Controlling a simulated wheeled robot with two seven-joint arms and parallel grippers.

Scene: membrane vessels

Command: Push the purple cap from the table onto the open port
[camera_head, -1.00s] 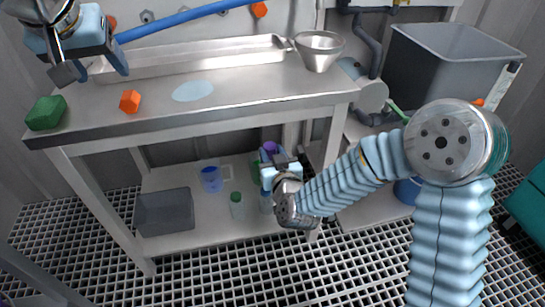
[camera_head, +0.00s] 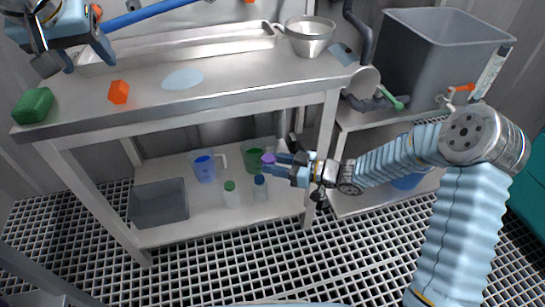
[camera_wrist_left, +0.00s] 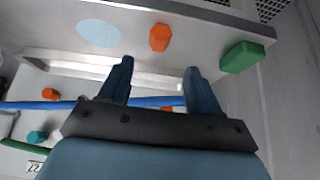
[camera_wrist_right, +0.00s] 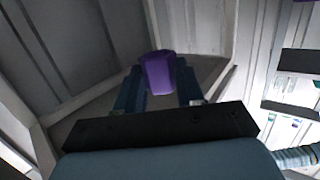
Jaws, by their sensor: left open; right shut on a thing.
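The purple cap (camera_head: 268,158) is held at the tips of my right gripper (camera_head: 272,165), in front of the lower shelf and under the bench top. In the right wrist view the cap (camera_wrist_right: 158,70) sits between the two fingers (camera_wrist_right: 160,92), its near end facing the camera. My left gripper (camera_head: 76,52) is open and empty above the left part of the bench top. The left wrist view shows its two fingers (camera_wrist_left: 160,68) spread apart with nothing between them. I cannot make out the open port in any view.
The bench top (camera_head: 230,93) carries a green block (camera_head: 33,105), an orange block (camera_head: 118,92), a long tray (camera_head: 180,47) and a metal bowl (camera_head: 309,38). The lower shelf holds a grey bin (camera_head: 160,202), a blue beaker (camera_head: 204,168) and bottles (camera_head: 231,195). A blue pipe (camera_head: 150,14) runs behind.

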